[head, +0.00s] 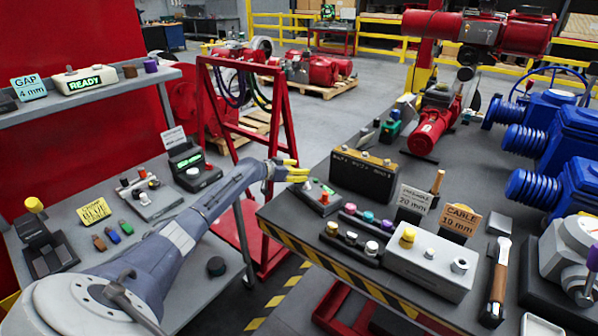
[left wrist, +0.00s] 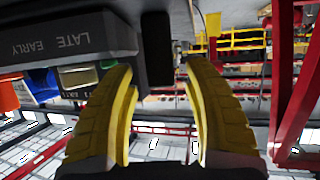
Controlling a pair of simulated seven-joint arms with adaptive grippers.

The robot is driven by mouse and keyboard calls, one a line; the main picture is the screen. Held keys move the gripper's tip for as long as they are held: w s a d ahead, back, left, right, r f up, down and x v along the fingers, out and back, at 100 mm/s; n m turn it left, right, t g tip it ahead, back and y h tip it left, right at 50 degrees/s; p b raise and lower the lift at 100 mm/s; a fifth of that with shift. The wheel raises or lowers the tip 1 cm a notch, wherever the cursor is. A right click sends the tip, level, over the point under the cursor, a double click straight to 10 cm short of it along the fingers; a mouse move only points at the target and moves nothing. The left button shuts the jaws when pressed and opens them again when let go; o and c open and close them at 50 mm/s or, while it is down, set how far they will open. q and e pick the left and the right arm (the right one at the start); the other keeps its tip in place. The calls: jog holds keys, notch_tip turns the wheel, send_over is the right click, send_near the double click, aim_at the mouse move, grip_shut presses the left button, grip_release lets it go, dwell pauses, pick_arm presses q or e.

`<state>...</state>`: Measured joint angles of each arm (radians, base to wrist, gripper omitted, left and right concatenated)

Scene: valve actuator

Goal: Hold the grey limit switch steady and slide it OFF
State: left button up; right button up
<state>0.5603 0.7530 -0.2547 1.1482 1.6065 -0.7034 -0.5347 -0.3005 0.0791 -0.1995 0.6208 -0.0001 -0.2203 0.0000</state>
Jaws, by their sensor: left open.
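My left gripper (head: 298,171) reaches in from the left over the gap between the two benches, its yellow fingers pointing right. In the left wrist view the yellow fingers (left wrist: 163,90) are apart with nothing gripped between them. A dark block (left wrist: 156,48) shows beyond the open fingers in the left wrist view. My right gripper is not in view.
A black box with lettering (head: 362,178) stands right of the fingers; lettering "LATE" and "EARLY" (left wrist: 50,40) shows upside down in the wrist view. A red frame (head: 240,140) rises behind my arm. Button strips, signs (head: 412,199) and a hammer (head: 497,280) crowd the right bench.

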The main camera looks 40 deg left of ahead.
pick_arm(q)
jog(key=shift+w+d, duration=0.1)
jog(key=shift+w, duration=0.1)
grip_shut()
dwell(0.5)
jog(key=shift+f, duration=0.1)
